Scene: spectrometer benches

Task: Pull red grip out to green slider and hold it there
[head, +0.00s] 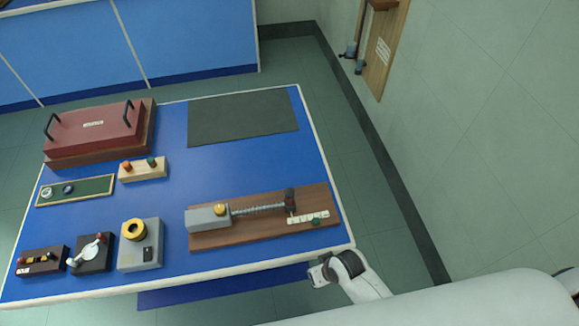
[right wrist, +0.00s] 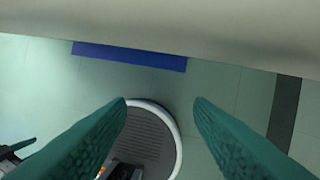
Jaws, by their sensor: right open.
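The spring device is a brown wooden board (head: 262,236) at the front right of the blue table. A grey block (head: 208,216) with a yellow knob sits at its left end, and a coiled spring (head: 260,210) runs right from it. The dark red grip (head: 290,200) is at the spring's right end. The small green slider (head: 316,222) lies by the white scale (head: 304,217), a little right of the grip. My right gripper (head: 318,276) is beyond the table's front edge, apart from the grip. In the right wrist view its fingers (right wrist: 161,106) are apart and empty. My left gripper is not in view.
A red lidded box (head: 94,134), a block with two knobs (head: 142,170), a green tray (head: 90,188) and several small devices stand on the left. A dark mat (head: 242,117) lies at the back. The blue tabletop (head: 240,170) between is clear.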

